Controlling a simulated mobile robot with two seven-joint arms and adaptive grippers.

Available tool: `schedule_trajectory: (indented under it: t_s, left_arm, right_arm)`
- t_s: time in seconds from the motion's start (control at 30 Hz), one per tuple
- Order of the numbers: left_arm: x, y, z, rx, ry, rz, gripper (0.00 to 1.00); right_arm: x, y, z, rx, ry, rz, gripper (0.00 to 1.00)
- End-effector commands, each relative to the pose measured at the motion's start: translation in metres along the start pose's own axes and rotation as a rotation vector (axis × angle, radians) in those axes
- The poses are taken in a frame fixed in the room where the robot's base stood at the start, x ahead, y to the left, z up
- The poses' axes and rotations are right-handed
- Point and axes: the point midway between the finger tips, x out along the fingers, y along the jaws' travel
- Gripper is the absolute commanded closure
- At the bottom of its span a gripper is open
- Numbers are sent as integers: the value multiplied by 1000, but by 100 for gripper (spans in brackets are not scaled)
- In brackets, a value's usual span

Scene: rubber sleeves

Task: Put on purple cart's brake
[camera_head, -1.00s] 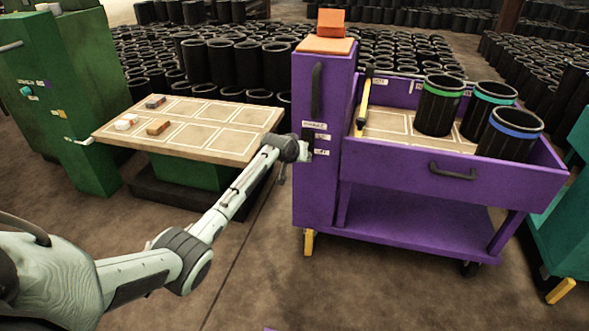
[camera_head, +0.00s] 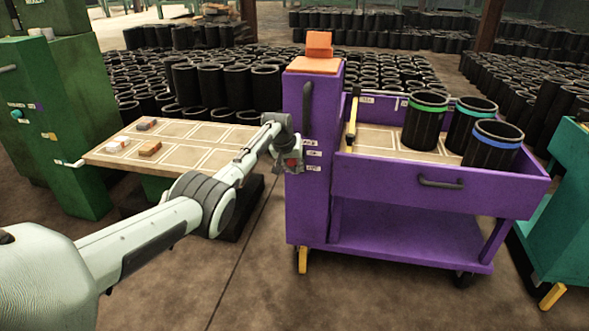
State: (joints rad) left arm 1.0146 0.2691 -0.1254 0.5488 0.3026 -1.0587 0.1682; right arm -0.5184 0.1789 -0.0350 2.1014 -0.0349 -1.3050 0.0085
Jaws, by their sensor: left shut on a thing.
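The purple cart (camera_head: 437,200) stands at centre right. It has a tall column (camera_head: 309,200) on its left with a dark vertical handle and small white labels on its face. A yellow foot-like part (camera_head: 303,260) shows at the column's bottom. My left gripper (camera_head: 290,163) is at the column's left edge, at about label height. It is shut on a small reddish part (camera_head: 292,164), mostly hidden by the fingers; I cannot tell what it is. My right gripper is not in view.
The cart's tray holds three black sleeves (camera_head: 425,125) with coloured bands and a yellow-black bar (camera_head: 351,122). A green-based table (camera_head: 185,146) with small blocks stands left. A teal cart (camera_head: 560,190) stands right. Floor in front is clear.

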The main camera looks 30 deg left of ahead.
Motion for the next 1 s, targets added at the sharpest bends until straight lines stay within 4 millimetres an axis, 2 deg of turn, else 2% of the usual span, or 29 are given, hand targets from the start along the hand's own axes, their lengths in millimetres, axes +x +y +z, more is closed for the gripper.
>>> schedule_trajectory:
  t_s: [0.17, 0.2, 0.4, 0.77, 1.0]
  left_arm:
    - [-1, 1, -2, 1, 4, 2, 100]
    - [-1, 1, -2, 1, 4, 2, 80]
    - [-1, 1, -2, 0, 4, 2, 55]
    - [-2, 0, -1, 0, 4, 1, 55]
    - [-23, -1, -1, 1, 7, 0, 55]
  right_arm:
    - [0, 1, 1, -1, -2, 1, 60]
    - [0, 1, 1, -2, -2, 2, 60]
    - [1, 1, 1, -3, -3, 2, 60]
    - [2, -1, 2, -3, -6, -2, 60]
    - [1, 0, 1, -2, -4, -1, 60]
